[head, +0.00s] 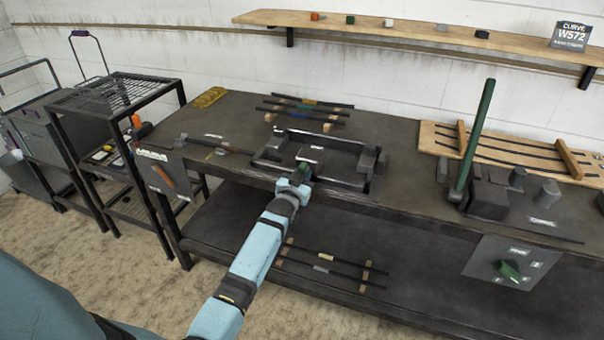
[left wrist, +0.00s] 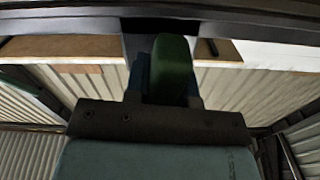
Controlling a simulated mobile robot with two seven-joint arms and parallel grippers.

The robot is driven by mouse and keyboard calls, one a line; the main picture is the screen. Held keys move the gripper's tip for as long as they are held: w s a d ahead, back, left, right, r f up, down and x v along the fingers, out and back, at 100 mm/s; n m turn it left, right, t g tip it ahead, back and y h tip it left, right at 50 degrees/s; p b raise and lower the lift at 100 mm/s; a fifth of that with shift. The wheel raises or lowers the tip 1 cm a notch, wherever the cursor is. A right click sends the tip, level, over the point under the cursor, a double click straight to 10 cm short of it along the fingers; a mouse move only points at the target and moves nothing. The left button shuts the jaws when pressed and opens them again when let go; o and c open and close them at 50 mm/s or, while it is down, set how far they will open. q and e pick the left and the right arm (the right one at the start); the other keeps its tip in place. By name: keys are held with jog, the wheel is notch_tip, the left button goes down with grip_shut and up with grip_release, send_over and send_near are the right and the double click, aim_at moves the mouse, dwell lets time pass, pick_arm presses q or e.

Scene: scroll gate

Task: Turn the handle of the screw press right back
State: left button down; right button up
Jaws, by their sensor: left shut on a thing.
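The low dark metal frame that looks like the screw press (head: 268,160) lies on the workbench near its front edge in the head view. Its small green handle (head: 306,169) is at the front of the frame, mostly hidden by my left gripper (head: 299,182). In the left wrist view the rounded green handle (left wrist: 173,68) stands between the fingers of my left gripper (left wrist: 168,85), which is shut on it. A dark bar crosses above it there. How far the handle is turned cannot be told. My right gripper is not in view.
A tall green lever (head: 476,135) stands on a dark plate at the right of the workbench. A panel with a green knob (head: 509,271) hangs at the front right. Racks with bars (head: 305,108) lie behind the frame. A black wire-top stand (head: 117,92) is at the left.

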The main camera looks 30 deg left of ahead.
pick_arm(q)
jog(key=shift+n, duration=0.6)
jog(key=c, duration=1)
grip_release()
jog(key=shift+o, duration=0.2)
jog(key=v, duration=1.3)
jog(key=shift+s+d, duration=0.15)
jog(key=shift+s, duration=0.2)
